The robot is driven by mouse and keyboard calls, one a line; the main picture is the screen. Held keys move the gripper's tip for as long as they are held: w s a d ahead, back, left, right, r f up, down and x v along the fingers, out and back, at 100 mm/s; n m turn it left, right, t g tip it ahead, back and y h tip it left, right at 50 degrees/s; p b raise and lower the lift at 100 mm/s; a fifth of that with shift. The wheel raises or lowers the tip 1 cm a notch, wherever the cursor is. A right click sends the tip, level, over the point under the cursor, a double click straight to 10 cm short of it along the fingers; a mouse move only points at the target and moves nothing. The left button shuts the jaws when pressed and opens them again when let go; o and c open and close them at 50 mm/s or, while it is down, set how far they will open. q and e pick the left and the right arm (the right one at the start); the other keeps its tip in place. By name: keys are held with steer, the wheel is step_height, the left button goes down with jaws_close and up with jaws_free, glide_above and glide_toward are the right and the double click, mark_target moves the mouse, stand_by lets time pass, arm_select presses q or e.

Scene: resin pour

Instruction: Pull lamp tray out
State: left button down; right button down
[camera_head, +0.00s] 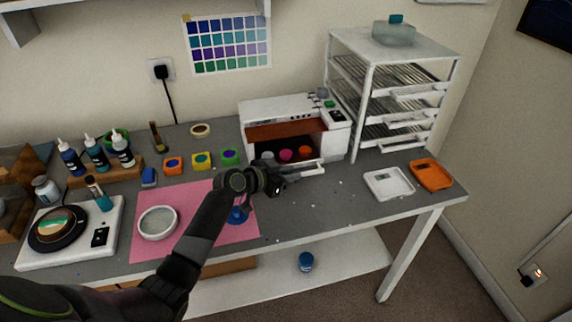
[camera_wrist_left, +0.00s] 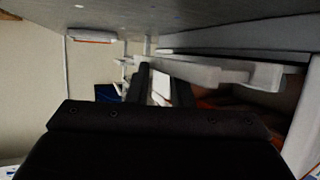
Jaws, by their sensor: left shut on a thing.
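The lamp (camera_head: 330,114) is a white box with an open front on the bench. Its tray (camera_head: 312,168) has a white front bar that sticks out a little at the bottom. Pink and orange round pieces (camera_head: 286,155) show inside the opening. My left gripper (camera_head: 290,180) is at the tray front and shut on it. In the left wrist view the two dark fingers (camera_wrist_left: 160,85) close around a white part of the tray front (camera_wrist_left: 205,72). My arm covers part of the tray. My right gripper is not in view.
A wire-shelf rack (camera_head: 365,95) stands right of the lamp. A white dish (camera_head: 388,183) and an orange dish (camera_head: 431,174) lie at the right. A pink mat (camera_head: 190,242) with a white round dish (camera_head: 157,222) and a blue cup (camera_head: 238,215) is near my arm.

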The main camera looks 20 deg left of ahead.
arm_select(q)
steer(key=s+d, duration=0.2)
steer(key=s+d+p, duration=0.1)
steer(key=s, duration=0.2)
steer(key=s+d+p, duration=0.1)
steer(key=s+d, duration=0.1)
steer(key=s, duration=0.1)
steer(key=shift+s+d+f, duration=0.15)
steer(key=shift+s+d, duration=0.1)
steer(key=shift+d, duration=0.05)
steer(key=c, duration=1.5)
jaws_free()
steer(key=shift+f, duration=0.1)
steer(key=shift+o, duration=1)
steer(key=shift+w, duration=0.15)
steer(key=b+v, duration=0.2)
steer(key=v, duration=1.5)
steer(key=shift+a+r+b, duration=0.2)
steer(key=shift+r+b, duration=0.05)
steer(key=shift+b, duration=0.15)
